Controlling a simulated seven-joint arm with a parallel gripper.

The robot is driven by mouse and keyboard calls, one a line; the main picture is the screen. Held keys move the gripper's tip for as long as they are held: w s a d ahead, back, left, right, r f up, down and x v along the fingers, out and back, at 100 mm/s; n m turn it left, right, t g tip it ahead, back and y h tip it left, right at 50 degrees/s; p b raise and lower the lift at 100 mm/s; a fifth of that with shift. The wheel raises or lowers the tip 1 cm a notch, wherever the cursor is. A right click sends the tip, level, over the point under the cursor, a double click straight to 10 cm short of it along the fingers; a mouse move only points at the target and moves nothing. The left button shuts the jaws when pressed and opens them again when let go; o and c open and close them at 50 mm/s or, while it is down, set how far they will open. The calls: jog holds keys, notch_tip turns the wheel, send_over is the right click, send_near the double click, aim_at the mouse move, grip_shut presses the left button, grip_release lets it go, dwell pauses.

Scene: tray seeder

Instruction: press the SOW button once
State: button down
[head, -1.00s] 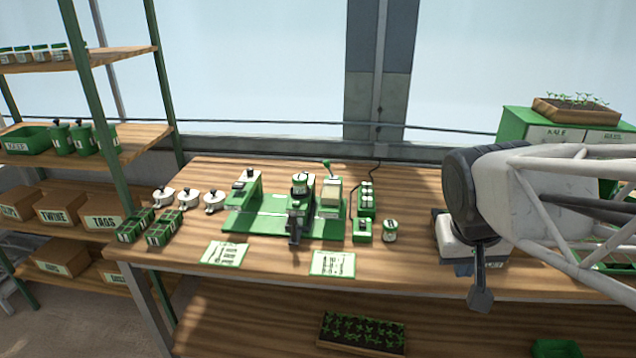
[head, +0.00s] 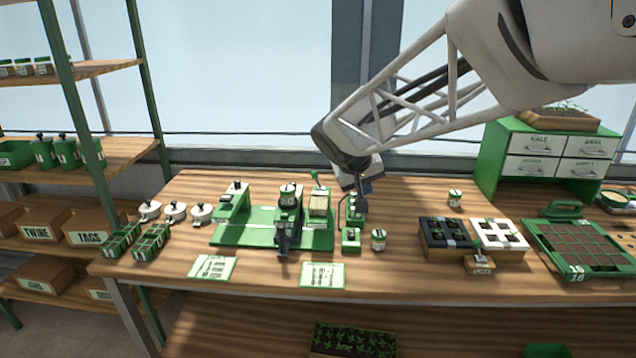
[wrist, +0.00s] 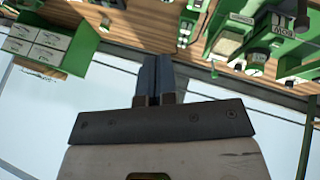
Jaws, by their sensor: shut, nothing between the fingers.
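In the head view the SOW lettering is too small to read, and I cannot pick out the button there. My gripper (head: 364,190) is shut and empty, pointing down above the small green boxes just right of the seeder. In the wrist view its closed fingers (wrist: 154,62) are in the middle, apart from the SOW label.
A green box (head: 351,240) and a small jar (head: 378,240) stand right of the seeder. Cell trays (head: 446,255) and a larger green tray (head: 585,270) lie farther right. Two printed cards (head: 322,276) lie in front.

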jog(key=w+a+f+n+t, duration=0.1)
jog(key=w+a+f, duration=0.2)
jog(key=w+a, duration=0.65)
jog(key=n+t, duration=0.2)
send_over(285, 215)
jog(key=a, duration=0.1)
jog(key=f, duration=0.3)
jog(key=shift+w+f+y, duration=0.3)
jog(key=shift+w+f, duration=0.1)
jog(key=shift+f, duration=0.2)
jog(key=shift+f, duration=4.2)
jog(key=shift+f, duration=0.95)
jog(key=shift+r, duration=0.95)
